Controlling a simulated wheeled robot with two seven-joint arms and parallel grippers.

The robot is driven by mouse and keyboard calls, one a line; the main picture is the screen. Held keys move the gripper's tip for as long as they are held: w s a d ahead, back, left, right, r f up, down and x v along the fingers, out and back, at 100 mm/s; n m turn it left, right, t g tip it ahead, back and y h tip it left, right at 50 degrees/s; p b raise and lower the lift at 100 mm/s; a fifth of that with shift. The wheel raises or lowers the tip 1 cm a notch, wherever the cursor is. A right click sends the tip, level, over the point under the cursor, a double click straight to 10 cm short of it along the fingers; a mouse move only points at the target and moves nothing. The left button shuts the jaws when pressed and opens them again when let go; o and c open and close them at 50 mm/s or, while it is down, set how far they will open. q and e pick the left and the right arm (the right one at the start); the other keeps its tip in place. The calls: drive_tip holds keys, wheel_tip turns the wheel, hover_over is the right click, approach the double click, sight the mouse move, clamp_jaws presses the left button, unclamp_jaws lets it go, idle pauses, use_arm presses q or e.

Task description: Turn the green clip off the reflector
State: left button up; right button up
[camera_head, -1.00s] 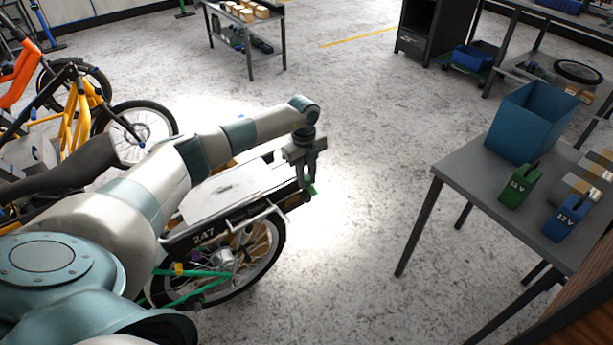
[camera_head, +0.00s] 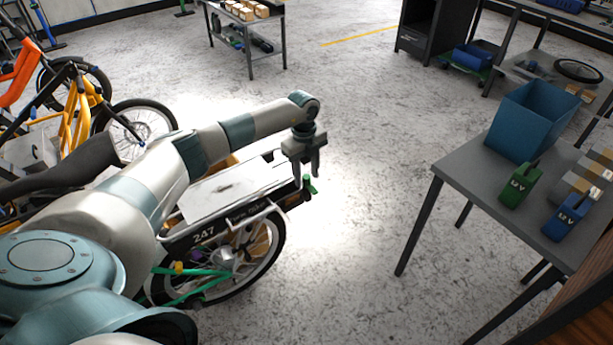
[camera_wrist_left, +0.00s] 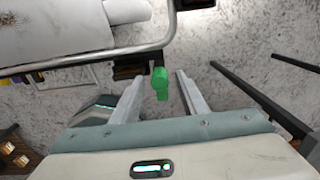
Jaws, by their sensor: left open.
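The green clip (camera_head: 309,185) is at the rear end of the cargo bike's rack (camera_head: 232,187). In the left wrist view the clip (camera_wrist_left: 160,83) shows between and just beyond my two fingers, touching neither as far as I can see. A dark block (camera_wrist_left: 132,68), perhaps the reflector, is at the rack's end beside the clip. My left gripper (camera_head: 306,175) is open and empty and points down at the rack's end. It also shows in the left wrist view (camera_wrist_left: 158,95). My right gripper is out of view.
A grey table (camera_head: 452,181) at the right carries a blue bin (camera_head: 527,122), a green 12 V battery (camera_head: 520,187) and a blue one (camera_head: 567,217). Other bikes stand at the left. The floor between rack and table is clear.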

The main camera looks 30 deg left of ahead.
sight(304, 176)
use_arm(q)
wheel_tip(304, 176, up, 16)
drive_tip(key=b, duration=0.1)
drive_tip(key=shift+s+a+r+b, duration=0.15)
drive_tip(key=shift+a+b, duration=0.15)
drive_tip(key=shift+a, duration=0.05)
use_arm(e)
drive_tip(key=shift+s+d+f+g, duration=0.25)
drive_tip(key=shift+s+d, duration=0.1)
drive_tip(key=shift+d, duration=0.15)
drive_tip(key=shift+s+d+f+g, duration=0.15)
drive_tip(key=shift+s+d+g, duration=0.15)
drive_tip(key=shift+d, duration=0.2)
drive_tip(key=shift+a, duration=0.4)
